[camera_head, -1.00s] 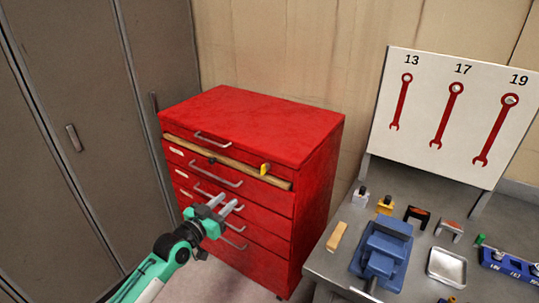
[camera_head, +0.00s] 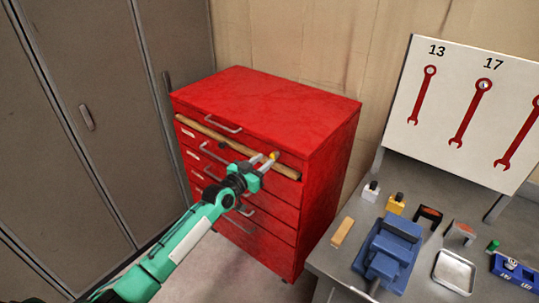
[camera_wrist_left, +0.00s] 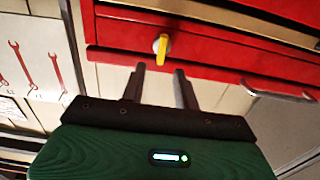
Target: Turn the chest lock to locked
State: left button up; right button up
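The red chest (camera_head: 262,100) stands against the wall in the head view. Its lock has a small yellow knob (camera_wrist_left: 161,46) on the front, upright in the left wrist view; its turn position is hard to read. The knob (camera_head: 274,156) also shows in the head view, partly behind the fingers. My left gripper (camera_head: 267,161) is at the chest front, close to the knob. In the left wrist view its two fingers (camera_wrist_left: 160,71) are apart with nothing between them, and the knob lies just beyond the tips, roughly centred. My right gripper is not in view.
A wooden strip (camera_head: 215,135) runs across the chest front, with several drawer handles around it. Grey lockers (camera_head: 75,150) stand left. A grey workbench (camera_head: 340,268) with a blue vise (camera_head: 388,250) stands right, below a wrench board (camera_head: 450,145).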

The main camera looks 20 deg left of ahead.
aim_at(271, 156)
pick_arm(q)
jog(key=shift+x, duration=2)
grip_shut()
